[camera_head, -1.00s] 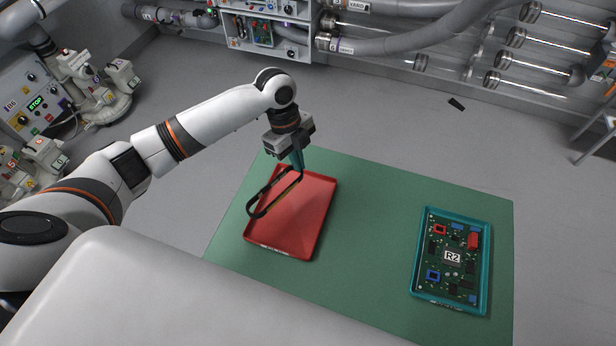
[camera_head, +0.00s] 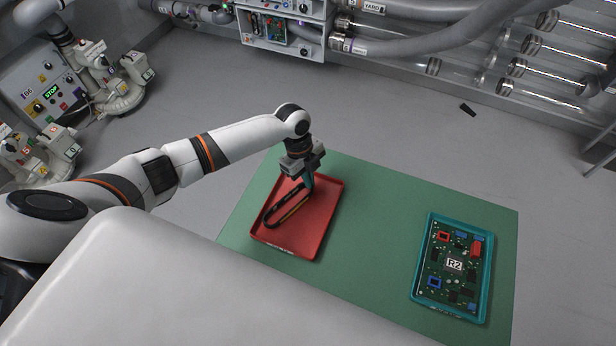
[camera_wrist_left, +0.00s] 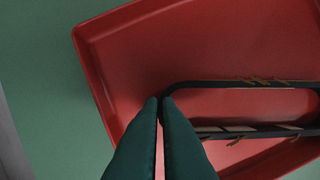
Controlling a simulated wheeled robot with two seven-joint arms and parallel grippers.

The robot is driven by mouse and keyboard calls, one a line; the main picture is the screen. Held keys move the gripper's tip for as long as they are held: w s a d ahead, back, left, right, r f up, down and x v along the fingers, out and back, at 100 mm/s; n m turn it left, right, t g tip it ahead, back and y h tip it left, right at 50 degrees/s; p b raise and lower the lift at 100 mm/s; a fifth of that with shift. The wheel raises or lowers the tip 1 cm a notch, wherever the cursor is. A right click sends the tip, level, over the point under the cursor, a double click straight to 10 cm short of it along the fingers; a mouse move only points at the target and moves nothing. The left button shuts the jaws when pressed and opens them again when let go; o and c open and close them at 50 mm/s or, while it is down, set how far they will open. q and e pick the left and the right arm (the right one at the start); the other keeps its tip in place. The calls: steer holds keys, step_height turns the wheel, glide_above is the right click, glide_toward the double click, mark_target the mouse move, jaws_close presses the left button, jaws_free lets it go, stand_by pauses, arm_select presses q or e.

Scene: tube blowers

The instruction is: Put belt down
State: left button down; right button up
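The belt is a black elongated loop (camera_head: 270,213) with frayed tan bits along it. In the head view it is over the red tray (camera_head: 322,222), slanting from my left gripper (camera_head: 308,187) toward the lower left. In the left wrist view, the teal fingertips of my left gripper (camera_wrist_left: 162,100) are together at one rounded end of the belt (camera_wrist_left: 230,84), and the tray (camera_wrist_left: 130,50) lies below. I cannot tell whether the belt touches the tray floor. My right gripper is not in view.
The tray lies on a green table top (camera_head: 375,215). A teal tray (camera_head: 417,270) with a circuit board marked R2 (camera_head: 440,262) lies at the right. The table between the trays is clear. A small black item (camera_head: 467,109) lies on the grey floor.

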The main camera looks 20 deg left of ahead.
arm_select(q)
steer(key=shift+s+f, duration=0.1)
steer(key=c, duration=1.6)
jaws_free()
steer(key=shift+c, duration=0.2)
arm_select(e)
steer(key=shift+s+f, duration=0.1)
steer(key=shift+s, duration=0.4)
arm_select(q)
steer(key=b+v, duration=0.1)
steer(key=v, duration=1.1)
steer(key=shift+b, duration=0.3)
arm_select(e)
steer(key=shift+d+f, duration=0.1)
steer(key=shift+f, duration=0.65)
